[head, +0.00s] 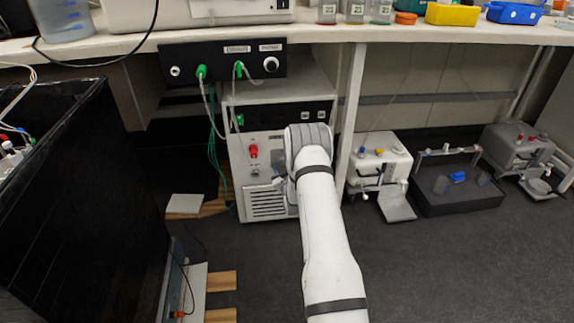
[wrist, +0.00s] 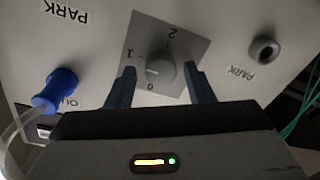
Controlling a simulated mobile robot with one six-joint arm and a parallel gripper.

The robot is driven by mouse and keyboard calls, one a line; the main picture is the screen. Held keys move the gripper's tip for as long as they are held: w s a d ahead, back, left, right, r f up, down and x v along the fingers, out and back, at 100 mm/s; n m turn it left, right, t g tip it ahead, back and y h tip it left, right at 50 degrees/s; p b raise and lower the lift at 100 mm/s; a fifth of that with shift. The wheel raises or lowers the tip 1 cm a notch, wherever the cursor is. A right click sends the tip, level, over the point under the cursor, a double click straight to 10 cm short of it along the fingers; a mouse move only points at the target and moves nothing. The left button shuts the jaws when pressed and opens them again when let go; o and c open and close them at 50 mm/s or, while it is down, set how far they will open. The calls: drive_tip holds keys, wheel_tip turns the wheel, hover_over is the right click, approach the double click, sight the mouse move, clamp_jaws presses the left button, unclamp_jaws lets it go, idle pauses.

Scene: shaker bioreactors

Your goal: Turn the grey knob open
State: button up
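The grey knob (wrist: 160,72) sits on a square grey dial plate (wrist: 183,35) marked 0, 1 and 2 in the wrist view. A pale mark on the knob is near the 0 side. My gripper (wrist: 160,82) is open, with one blue finger to the left of the knob and one to the right. Gaps show between the knob and both fingers; I cannot tell how deep the fingertips reach. In the head view my arm ends at the front of the white unit (head: 264,204) under the bench and hides the knob.
A blue connector with a tube (wrist: 55,90) is left of the dial and a grey port (wrist: 264,50) is right. In the head view, a red fitting (head: 253,151) is on the unit's front. A bench leg (head: 350,120) stands right of my arm.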

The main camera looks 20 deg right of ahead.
drive_tip(key=c, duration=0.8)
drive_tip(key=shift+d, duration=0.45)
drive_tip(key=shift+c, duration=0.2)
drive_tip(key=shift+a+r, duration=0.15)
drive_tip(key=shift+a, duration=0.15)
drive_tip(key=shift+w+a+r, duration=0.2)
drive_tip(key=shift+r, duration=0.05)
drive_tip(key=o, duration=1)
drive_tip(key=shift+s+f, duration=0.15)
drive_tip(key=shift+f, duration=0.05)
drive_tip(key=shift+f, duration=0.1)
drive_tip(key=shift+p+v, duration=1.35)
drive_tip(key=shift+v, duration=2.55)
